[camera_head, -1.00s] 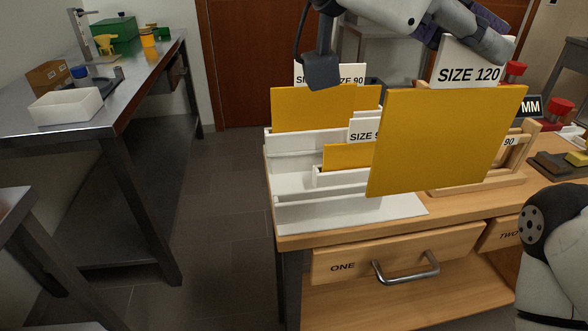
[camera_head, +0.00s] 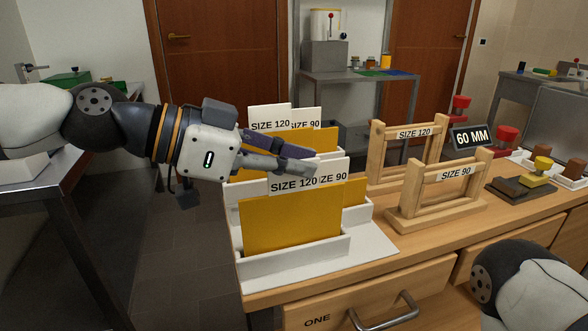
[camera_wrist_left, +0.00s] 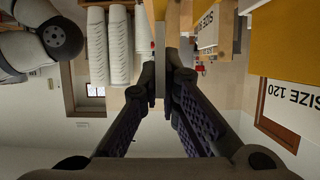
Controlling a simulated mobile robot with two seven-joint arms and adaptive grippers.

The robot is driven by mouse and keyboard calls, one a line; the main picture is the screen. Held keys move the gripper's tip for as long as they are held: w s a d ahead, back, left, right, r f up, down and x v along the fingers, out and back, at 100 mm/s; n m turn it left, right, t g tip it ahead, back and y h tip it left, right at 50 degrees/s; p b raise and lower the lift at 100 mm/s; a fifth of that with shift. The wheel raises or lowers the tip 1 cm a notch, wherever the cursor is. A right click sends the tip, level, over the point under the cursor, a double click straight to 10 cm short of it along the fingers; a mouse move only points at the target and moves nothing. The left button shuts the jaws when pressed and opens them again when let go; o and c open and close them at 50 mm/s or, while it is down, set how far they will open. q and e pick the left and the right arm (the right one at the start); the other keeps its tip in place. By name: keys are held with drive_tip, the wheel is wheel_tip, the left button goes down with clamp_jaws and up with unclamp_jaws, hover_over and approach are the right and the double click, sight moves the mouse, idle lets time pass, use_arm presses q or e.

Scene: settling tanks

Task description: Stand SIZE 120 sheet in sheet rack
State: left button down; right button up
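The front yellow sheet (camera_head: 290,222) with a white SIZE 120 tag stands roughly upright in the front slot of the white sheet rack (camera_head: 300,262). Its lower edge is hidden behind the rack's front wall. My left gripper (camera_head: 312,160) is at the top of this sheet's tag, just above and behind it. Its fingers are apart and nothing shows between them in the left wrist view (camera_wrist_left: 164,80). A yellow sheet with an upside-down SIZE 120 tag (camera_wrist_left: 292,96) is at the right there. My right gripper is out of view.
Another SIZE 120 sheet tag (camera_head: 270,119) and SIZE 90 sheets stand in the rack behind. Wooden frames marked SIZE 120 (camera_head: 414,133) and SIZE 90 (camera_head: 456,173) stand on the bench to the right. A 60 MM sign (camera_head: 470,138) is beyond them.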

use_arm(q)
drive_tip(key=shift+f, duration=0.5)
drive_tip(key=c, duration=1.8)
unclamp_jaws()
drive_tip(key=shift+r, duration=0.25)
drive_tip(key=v, duration=1.2)
drive_tip(key=shift+p, duration=0.3)
drive_tip(key=shift+f, duration=0.15)
